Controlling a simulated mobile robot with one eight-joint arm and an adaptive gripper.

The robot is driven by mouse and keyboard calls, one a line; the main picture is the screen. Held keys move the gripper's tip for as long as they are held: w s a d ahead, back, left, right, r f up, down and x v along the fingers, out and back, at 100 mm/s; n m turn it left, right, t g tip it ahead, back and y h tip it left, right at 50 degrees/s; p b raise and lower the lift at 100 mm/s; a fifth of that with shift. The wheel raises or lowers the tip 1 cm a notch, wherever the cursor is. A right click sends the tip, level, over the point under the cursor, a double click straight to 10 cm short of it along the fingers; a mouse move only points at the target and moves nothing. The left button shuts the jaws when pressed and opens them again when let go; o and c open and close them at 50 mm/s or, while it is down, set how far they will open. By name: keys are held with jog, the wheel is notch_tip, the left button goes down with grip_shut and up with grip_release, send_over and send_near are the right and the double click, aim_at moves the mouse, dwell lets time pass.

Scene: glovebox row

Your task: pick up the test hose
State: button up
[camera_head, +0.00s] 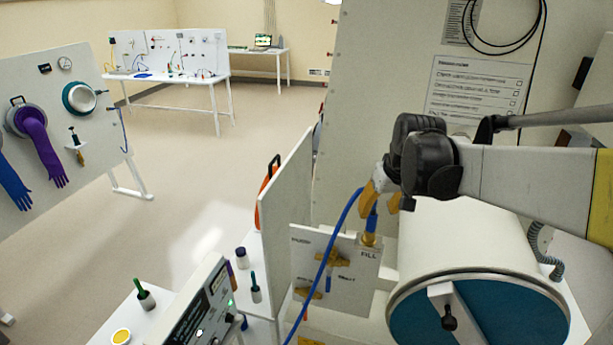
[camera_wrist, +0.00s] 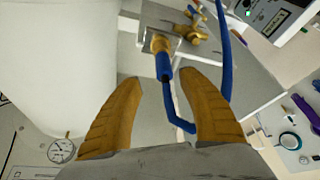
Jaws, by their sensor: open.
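The test hose (camera_wrist: 226,75) is a blue hose. Its blue end piece (camera_wrist: 164,68) sits on a brass fitting (camera_wrist: 158,42), which stands by the word FILL in the head view. There the hose (camera_head: 341,232) arches up and runs down to the lower left. My gripper (camera_head: 381,203) is above the fitting, beside the hose end. In the wrist view, its two yellow fingers are spread, and the end piece shows between the fingertips (camera_wrist: 158,78). I cannot tell whether either finger touches it. Part of the hose end is hidden behind a finger in the head view.
A white drum (camera_head: 470,255) with a teal end stands close right of the fitting. A panel with brass valves (camera_head: 310,292) is at the left, and an upright white board (camera_head: 287,190) stands beyond it. A pressure gauge (camera_wrist: 61,151) shows lower left in the wrist view.

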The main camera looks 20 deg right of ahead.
aim_at(374, 217)
jog(key=x, duration=0.3)
jog(key=a+p+x, duration=0.1)
jog(key=x, duration=0.1)
jog(key=shift+s+f, duration=0.15)
jog(key=shift+f, duration=0.15)
jog(key=shift+s, duration=0.15)
jog(key=shift+r, duration=0.1)
grip_shut()
